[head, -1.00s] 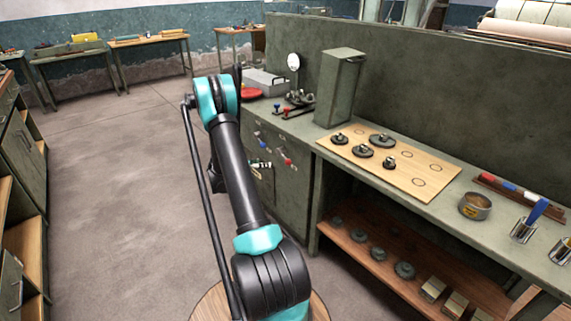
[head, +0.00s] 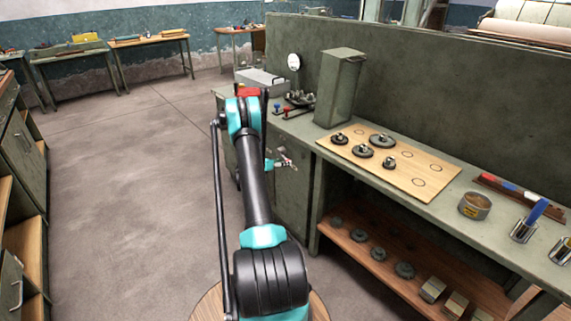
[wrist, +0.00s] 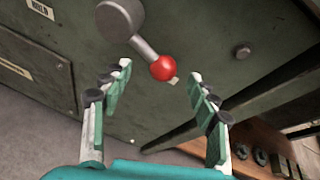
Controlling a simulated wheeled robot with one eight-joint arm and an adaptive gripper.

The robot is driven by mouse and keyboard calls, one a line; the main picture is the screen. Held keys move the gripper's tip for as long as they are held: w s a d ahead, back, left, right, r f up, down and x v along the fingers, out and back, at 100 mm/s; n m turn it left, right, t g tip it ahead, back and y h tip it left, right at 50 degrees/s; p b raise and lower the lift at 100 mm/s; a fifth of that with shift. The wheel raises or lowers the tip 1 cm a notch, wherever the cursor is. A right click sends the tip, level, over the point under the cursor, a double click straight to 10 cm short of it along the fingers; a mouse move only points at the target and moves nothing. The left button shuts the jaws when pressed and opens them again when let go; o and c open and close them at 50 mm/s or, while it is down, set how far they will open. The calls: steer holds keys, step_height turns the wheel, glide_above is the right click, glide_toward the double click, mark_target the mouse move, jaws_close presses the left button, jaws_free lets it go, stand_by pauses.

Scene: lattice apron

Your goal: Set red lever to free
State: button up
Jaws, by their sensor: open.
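The red lever shows in the wrist view as a grey round hub (wrist: 119,18) with a short rod ending in a red ball (wrist: 163,67). The rod points down and to the right from the hub. A plate reading HOLD (wrist: 40,8) is at the upper left; no FREE marking is legible. My gripper (wrist: 160,70) is open, its fingers on either side of the red ball with gaps showing. In the head view my gripper (head: 279,162) is at the cabinet front, partly hidden by my arm, and the lever is too small to make out clearly.
The green cabinet (head: 291,205) stands under the bench. A wooden board (head: 405,178) with dark weights lies on the bench, and a lower shelf (head: 365,262) holds more parts. A bench leg (wrist: 190,127) runs below right of the lever. Open floor lies left.

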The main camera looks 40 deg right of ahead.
steer(key=shift+x, duration=1.6)
jaws_close()
